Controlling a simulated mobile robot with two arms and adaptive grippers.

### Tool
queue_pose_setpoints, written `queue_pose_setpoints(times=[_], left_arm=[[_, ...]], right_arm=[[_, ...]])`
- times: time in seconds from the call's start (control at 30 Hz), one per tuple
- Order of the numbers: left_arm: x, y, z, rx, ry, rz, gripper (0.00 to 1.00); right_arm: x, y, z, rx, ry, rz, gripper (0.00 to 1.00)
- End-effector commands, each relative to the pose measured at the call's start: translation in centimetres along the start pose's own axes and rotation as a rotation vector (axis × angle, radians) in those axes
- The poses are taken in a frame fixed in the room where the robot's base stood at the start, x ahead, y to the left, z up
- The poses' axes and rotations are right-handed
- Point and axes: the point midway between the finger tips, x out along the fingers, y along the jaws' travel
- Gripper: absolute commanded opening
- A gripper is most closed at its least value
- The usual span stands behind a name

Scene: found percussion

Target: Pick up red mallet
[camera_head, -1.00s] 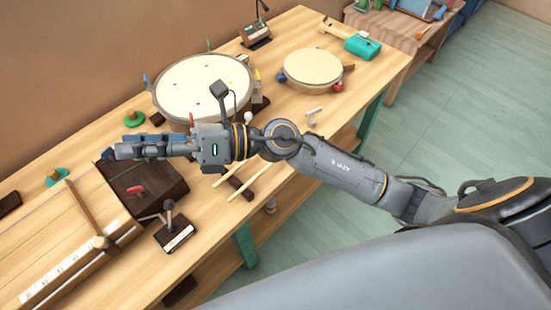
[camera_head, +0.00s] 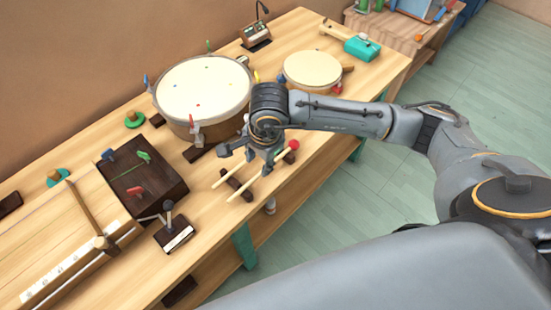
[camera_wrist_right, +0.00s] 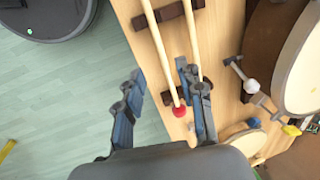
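The red mallet has a round red head (camera_head: 294,145) and a pale wooden stick (camera_head: 238,194). It lies on dark wooden supports near the bench's front edge, beside a second pale stick (camera_head: 217,183). My right gripper (camera_head: 247,162) points down over the sticks, open and empty, hiding part of them. In the right wrist view the red mallet (camera_wrist_right: 159,43) lies between the open fingers of the gripper (camera_wrist_right: 160,72), apart from them, its head lower down. The second stick's far end is behind the right-hand finger. My left gripper is not in view.
A large drum (camera_head: 204,88) stands just behind, a smaller drum (camera_head: 312,69) to the right. A dark wooden box (camera_head: 143,180) and a small stand (camera_head: 174,232) are to the left. Open floor (camera_head: 400,190) lies beyond the wooden bench's front edge (camera_head: 210,245).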

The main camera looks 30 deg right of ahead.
Motion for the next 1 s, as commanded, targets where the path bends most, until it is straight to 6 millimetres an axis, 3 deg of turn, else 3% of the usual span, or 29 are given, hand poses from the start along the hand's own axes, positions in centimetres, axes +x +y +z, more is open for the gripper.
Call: queue_pose_setpoints(times=[0.13,0.43,0.7,1.0], left_arm=[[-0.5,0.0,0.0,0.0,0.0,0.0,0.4],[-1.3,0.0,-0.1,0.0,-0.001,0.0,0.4],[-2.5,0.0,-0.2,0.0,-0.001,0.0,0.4],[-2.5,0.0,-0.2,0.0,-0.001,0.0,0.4]], right_arm=[[2.6,0.1,0.1,0.002,-0.002,0.003,0.38],[5.0,0.1,0.3,0.002,-0.004,0.003,0.38],[8.8,0.1,0.6,0.001,-0.004,0.001,0.38],[9.4,0.0,0.5,0.0,-0.003,-0.001,0.38]])
